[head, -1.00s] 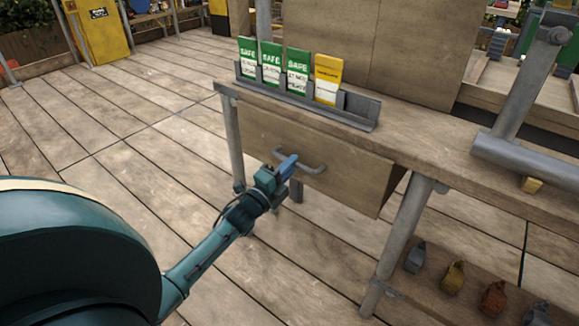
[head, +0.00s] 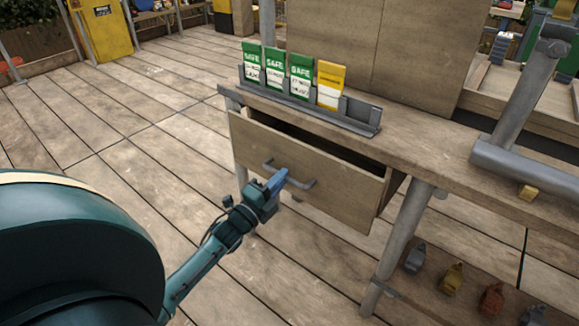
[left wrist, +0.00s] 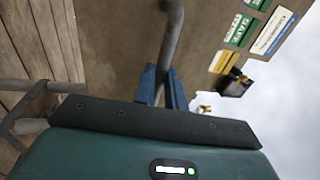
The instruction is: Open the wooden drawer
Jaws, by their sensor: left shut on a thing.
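The wooden drawer (head: 340,190) hangs under the bench top and is partly pulled out, with a dark gap showing above its front panel. Its grey bar handle (head: 302,184) runs across the front. My left gripper (head: 280,178) is shut on the handle near its middle. In the left wrist view the blue fingers (left wrist: 162,85) close on the handle bar (left wrist: 170,45). My right gripper is in neither view.
A grey rack (head: 365,122) with green and yellow cards stands on the wooden bench (head: 430,155). Bench legs (head: 395,245) flank the drawer. Several coloured padlock-like items (head: 452,278) lie on a lower shelf. The plank floor at left is clear.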

